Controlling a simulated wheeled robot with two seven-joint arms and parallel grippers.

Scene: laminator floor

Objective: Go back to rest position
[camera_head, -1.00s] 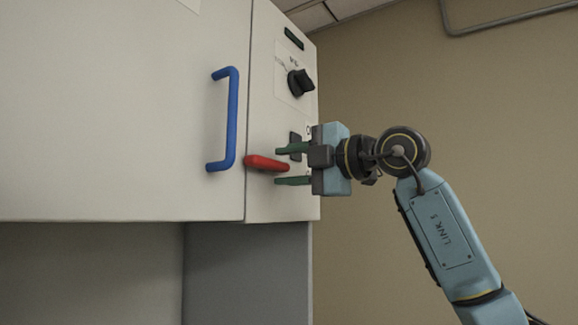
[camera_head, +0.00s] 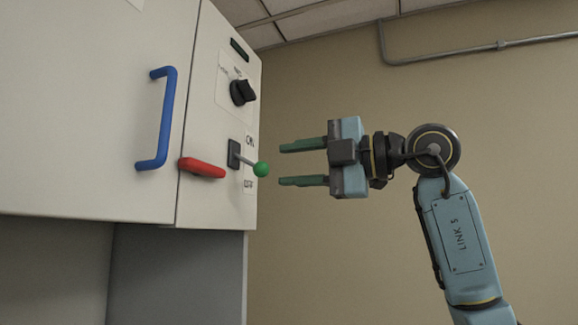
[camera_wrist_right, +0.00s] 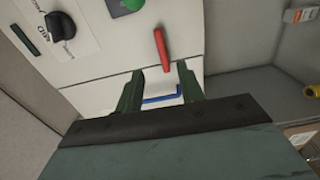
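My right gripper (camera_head: 303,164) is open and empty in the head view. Its two green fingers point left, toward the cabinet's control panel, with a gap between them and the green-knobbed lever (camera_head: 261,169). The lever sticks out from a dark plate beside ON and a lower, partly hidden label. In the right wrist view the fingers (camera_wrist_right: 160,88) are apart with nothing held between them. The red handle (camera_wrist_right: 161,49) and part of the blue handle (camera_wrist_right: 162,98) show beyond them. My left gripper is in neither view.
The white cabinet (camera_head: 85,100) fills the left of the head view. It carries a blue handle (camera_head: 166,118), a red handle (camera_head: 202,168) and a black rotary knob (camera_head: 242,92). A pipe (camera_head: 450,52) runs along the upper wall.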

